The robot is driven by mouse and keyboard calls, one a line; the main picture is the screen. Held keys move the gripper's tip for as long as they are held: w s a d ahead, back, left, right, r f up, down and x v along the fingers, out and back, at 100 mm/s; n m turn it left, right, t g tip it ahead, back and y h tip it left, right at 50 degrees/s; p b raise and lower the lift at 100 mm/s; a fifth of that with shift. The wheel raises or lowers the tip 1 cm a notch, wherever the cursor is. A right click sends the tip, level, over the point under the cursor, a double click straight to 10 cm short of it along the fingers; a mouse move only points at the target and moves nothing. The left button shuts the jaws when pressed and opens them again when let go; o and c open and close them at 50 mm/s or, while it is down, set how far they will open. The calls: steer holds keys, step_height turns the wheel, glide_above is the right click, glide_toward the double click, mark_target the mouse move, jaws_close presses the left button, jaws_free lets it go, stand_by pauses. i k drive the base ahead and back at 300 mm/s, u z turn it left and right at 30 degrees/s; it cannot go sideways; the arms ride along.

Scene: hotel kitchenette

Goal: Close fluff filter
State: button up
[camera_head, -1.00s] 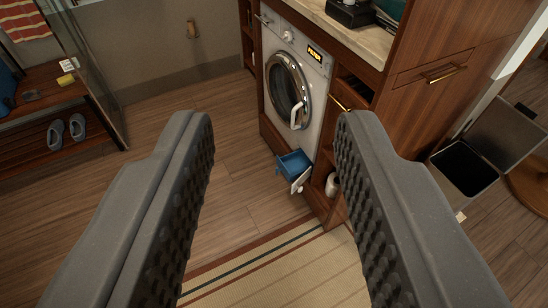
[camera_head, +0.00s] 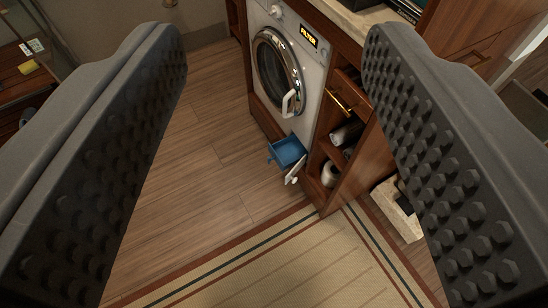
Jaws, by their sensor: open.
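The fluff filter (camera_head: 288,152) is a blue drawer-like tray at the lower right of the washing machine (camera_head: 306,88). It stands pulled out over the floor. A white front piece (camera_head: 293,174) with a handle shows at its right end. The machine's display reads "FILTER" and its round door (camera_head: 272,70) looks shut. My gripper (camera_head: 275,50) is open and empty, its two dark studded fingers wide apart at the picture's sides. The filter shows between the fingers, some distance beyond them.
A striped rug (camera_head: 290,262) covers the floor in front. Wooden floor (camera_head: 200,170) is clear left of the filter. Right of the machine is a wooden cabinet (camera_head: 345,185) with open shelves holding rolls (camera_head: 330,172) and a brass-handled drawer. A marble-like counter (camera_head: 350,18) lies above.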

mark_target(289, 152)
steer(key=k, duration=1.3)
steer(key=u, duration=0.4)
steer(key=i, duration=2.2)
steer(key=z, duration=0.6)
